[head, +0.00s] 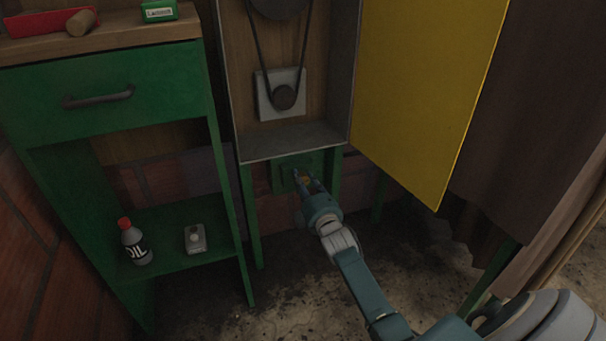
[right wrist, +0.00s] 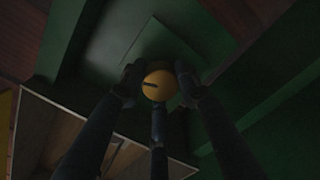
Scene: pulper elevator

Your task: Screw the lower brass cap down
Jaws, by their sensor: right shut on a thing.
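The lower brass cap (right wrist: 158,86) is a round yellow disc with a dark slot across its left part, in the middle of the right wrist view. It sits in front of a green plate (right wrist: 165,45). My right gripper (right wrist: 156,84) is shut on the cap, with its dark fingers around the rim. In the head view my right gripper (head: 309,184) reaches the green panel (head: 284,170) below the open cabinet. There its fingers hide most of the cap. My left gripper is not in view.
A yellow door (head: 425,95) hangs open at the right of the cabinet (head: 290,145), above my right arm. A belt runs to a pulley (head: 284,97) inside. A green shelf at left holds an oil bottle (head: 134,242) and a small grey can (head: 195,238).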

